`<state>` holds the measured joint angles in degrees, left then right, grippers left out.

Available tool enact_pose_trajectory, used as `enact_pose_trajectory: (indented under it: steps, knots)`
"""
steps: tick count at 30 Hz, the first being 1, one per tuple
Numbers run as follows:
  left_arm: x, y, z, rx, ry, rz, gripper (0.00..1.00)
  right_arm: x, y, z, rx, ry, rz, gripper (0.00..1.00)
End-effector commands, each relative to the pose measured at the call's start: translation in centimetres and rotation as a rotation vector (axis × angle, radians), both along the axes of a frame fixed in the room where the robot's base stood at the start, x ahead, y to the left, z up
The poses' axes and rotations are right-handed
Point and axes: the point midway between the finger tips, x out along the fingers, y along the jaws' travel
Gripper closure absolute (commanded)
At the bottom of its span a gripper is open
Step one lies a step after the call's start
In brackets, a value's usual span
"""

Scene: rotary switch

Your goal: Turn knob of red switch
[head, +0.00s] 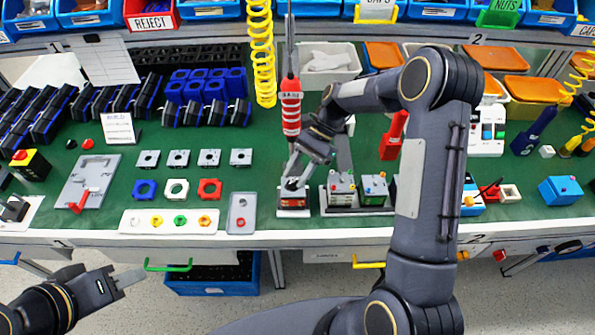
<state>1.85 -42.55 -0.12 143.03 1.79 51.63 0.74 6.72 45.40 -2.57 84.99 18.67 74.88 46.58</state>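The red switch (293,203) is a small box with a red front, on a light base at the front edge of the green table, near the middle of the head view. My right gripper (293,181) points down onto its top from the right. Its fingertips are at the knob, which they largely hide. I cannot tell whether they are closed on it or just around it. My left gripper (128,278) is low at the left, in front of the table and away from the switch. Its finger gap is not clear.
Two more switch boxes (357,190) stand just right of the red switch, close to my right gripper. A grey tray (241,213) and a white strip with coloured rings (140,221) lie to its left.

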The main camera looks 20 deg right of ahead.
Motion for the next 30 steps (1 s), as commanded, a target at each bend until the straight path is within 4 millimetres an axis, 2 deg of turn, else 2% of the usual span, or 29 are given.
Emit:
enact_pose_trajectory:
  steps: [15, 27, 30]
  knots:
    - [0.0, 0.0, -0.9, 0.000, 0.000, 0.000, 0.64, 2.5, -4.4, 5.0, -0.001, -0.002, -0.001, 0.67]
    - [0.0, 0.0, -0.9, 0.000, 0.000, 0.000, 0.64, 2.7, -4.8, 5.5, -0.001, -0.002, 0.000, 0.67]
    - [0.0, 0.0, -0.9, 0.000, 0.000, 0.000, 0.64, 2.1, -4.8, 6.2, -0.006, -0.032, 0.023, 0.67]
